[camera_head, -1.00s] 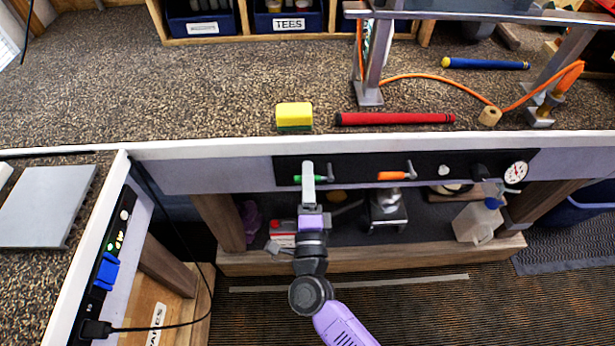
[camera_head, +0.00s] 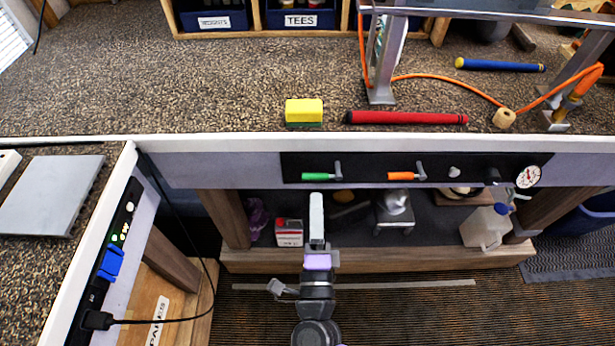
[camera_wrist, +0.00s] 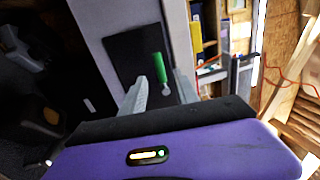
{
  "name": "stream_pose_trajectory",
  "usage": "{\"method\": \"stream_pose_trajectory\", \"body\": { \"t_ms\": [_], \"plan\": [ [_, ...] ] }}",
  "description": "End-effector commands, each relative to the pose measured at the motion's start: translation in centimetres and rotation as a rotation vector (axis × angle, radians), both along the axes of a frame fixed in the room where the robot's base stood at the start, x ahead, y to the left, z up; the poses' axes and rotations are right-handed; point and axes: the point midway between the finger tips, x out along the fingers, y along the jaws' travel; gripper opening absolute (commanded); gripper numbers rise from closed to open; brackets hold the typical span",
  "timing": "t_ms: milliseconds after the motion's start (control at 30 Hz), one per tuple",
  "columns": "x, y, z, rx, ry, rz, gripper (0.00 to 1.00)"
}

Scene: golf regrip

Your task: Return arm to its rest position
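My gripper (camera_head: 316,205) is in front of the bench, below the front control panel (camera_head: 440,168) in the head view. It points toward the bench and is clear of the bench edge. In the wrist view, its two pale fingers (camera_wrist: 160,92) stand apart with nothing between them. The green-handled lever (camera_head: 320,176) is on the panel just beyond the fingertips in the head view. The green handle also shows in the wrist view (camera_wrist: 158,66). My gripper touches nothing that I can see.
The bench top (camera_head: 200,90) holds a yellow-green block (camera_head: 304,111), a red grip (camera_head: 405,118) and a blue grip (camera_head: 500,65). The lower shelf holds a red-white box (camera_head: 289,233) and a white jug (camera_head: 487,228). A side bench (camera_head: 100,250) stands left. Floor in front is open.

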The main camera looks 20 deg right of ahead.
Motion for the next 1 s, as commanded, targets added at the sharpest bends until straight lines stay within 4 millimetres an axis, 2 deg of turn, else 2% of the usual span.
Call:
{"method": "stream_pose_trajectory", "body": {
  "t_ms": [233,300,400,467,600,767,1000],
  "plan": [
    [0.0,0.0,0.0,-0.007,0.003,-0.001,0.37],
    [0.2,0.6,0.0,-0.044,0.016,0.018,0.37],
    [0.7,1.6,2.3,-0.145,-0.005,0.051,0.37],
    [0.2,1.9,3.7,-0.230,-0.010,0.065,0.37],
    [-3.0,1.8,5.4,-0.445,0.021,0.083,0.37],
    [-7.3,0.9,6.1,-0.681,0.092,0.093,0.37],
    [-15.1,-1.7,6.5,-1.065,0.267,0.123,0.37]
  ]
}}
